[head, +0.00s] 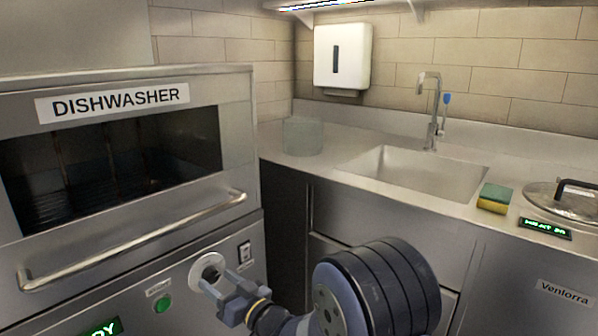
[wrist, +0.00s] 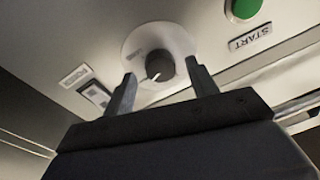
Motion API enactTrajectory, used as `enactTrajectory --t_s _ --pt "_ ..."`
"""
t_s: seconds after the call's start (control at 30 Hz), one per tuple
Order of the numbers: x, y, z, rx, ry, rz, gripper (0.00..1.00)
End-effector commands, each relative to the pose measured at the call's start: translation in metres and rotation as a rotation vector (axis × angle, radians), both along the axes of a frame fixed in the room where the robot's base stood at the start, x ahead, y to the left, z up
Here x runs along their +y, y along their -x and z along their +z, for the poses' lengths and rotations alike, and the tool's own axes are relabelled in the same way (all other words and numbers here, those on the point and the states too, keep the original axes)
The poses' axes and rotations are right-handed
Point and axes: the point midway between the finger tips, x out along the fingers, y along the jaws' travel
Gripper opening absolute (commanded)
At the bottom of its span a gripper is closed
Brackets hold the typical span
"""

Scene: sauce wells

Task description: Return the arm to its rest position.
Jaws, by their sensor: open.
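My gripper (head: 213,287) is in front of the dishwasher's control panel in the head view, close to a round dial (head: 208,270) on a pale disc. In the wrist view the two fingers of my gripper (wrist: 160,88) stand apart, with the dark dial knob (wrist: 159,65) showing between and beyond them. Nothing is held between the fingers. I cannot tell the exact gap between the fingertips and the panel. My arm reaches in from the bottom of the head view.
The dishwasher (head: 235,110) has a bar handle (head: 140,240), a green button (head: 163,302) and a rocker switch (head: 245,251). At right are a counter with a sink (head: 415,175), a faucet (head: 432,110), a sponge (head: 495,198) and a lidded pan (head: 565,200). A cabinet front stands behind my arm.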

Motion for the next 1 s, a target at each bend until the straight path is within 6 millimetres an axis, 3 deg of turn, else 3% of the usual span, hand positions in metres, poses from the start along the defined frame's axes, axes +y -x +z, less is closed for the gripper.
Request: enactTrajectory --t_s 0.17,0.63,0.77,1.0 --pt "0.010 -0.007 0.001 -0.002 0.001 0.000 0.55" --pt "0.007 -0.006 0.001 -0.007 0.007 -0.001 0.55" --pt "-0.002 0.001 0.000 0.002 0.000 -0.002 0.55" --pt "-0.034 0.025 -0.003 0.002 0.002 -0.003 0.55"
